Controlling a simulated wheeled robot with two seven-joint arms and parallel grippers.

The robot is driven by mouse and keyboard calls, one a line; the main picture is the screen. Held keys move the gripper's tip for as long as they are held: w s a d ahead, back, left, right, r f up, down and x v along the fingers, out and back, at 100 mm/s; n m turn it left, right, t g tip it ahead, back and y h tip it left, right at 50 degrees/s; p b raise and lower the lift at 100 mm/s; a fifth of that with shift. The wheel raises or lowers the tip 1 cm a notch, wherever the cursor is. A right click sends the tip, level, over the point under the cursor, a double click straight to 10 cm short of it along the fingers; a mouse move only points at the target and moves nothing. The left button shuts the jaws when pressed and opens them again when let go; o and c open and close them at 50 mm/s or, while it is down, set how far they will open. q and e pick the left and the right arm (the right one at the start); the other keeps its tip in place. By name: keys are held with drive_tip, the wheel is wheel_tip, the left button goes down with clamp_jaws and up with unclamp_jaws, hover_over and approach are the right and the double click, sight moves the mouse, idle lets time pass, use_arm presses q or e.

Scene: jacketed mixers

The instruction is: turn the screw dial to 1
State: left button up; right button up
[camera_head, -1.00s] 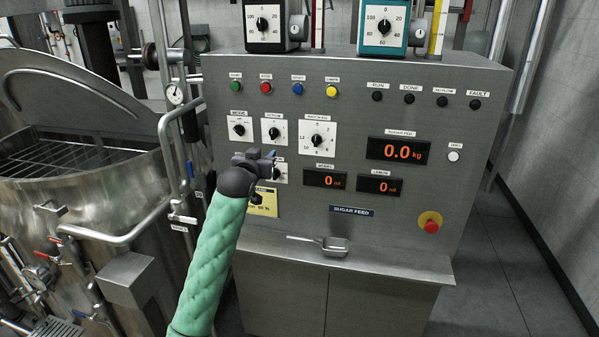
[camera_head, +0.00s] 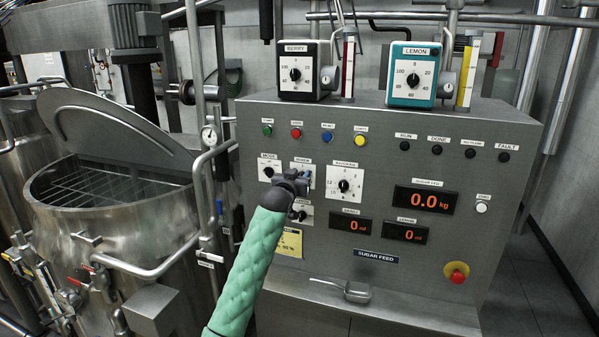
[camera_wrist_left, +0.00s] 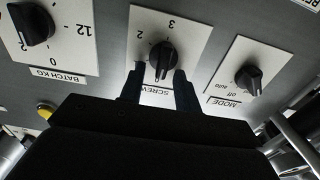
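The screw dial (camera_wrist_left: 163,58) is a black knob on a white plate. In the wrist view, which is upside down, the numbers 2 and 3 show on its plate. Where its pointer aims is not clear. My left gripper (camera_wrist_left: 160,88) is open, with one dark fingertip on each side of the knob's near end. I cannot tell whether they touch it. In the head view my left gripper (camera_head: 302,180) covers the lower part of the screw dial plate (camera_head: 294,169). My right gripper is not in view.
The mode dial (camera_head: 268,171) is left of the screw dial, and the batch dial (camera_head: 344,185) is right of it. Another small dial (camera_head: 301,215) sits just below. Coloured buttons (camera_head: 296,133) run above. A red stop button (camera_head: 457,273) is at lower right.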

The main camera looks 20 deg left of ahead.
use_arm(q)
drive_tip(key=shift+w, duration=0.1)
clamp_jaws()
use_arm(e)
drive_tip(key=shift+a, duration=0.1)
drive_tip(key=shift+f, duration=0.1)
use_arm(q)
drive_tip(key=m+b, duration=0.1)
drive_tip(key=m, duration=0.3)
drive_tip(key=d+m+b, duration=0.1)
drive_tip(key=m, duration=0.3)
drive_tip(key=f+m+b, duration=0.1)
drive_tip(key=m+b, duration=0.1)
drive_tip(key=m, duration=0.1)
drive_tip(key=shift+d+m, duration=0.25)
drive_tip(key=shift+m, duration=0.15)
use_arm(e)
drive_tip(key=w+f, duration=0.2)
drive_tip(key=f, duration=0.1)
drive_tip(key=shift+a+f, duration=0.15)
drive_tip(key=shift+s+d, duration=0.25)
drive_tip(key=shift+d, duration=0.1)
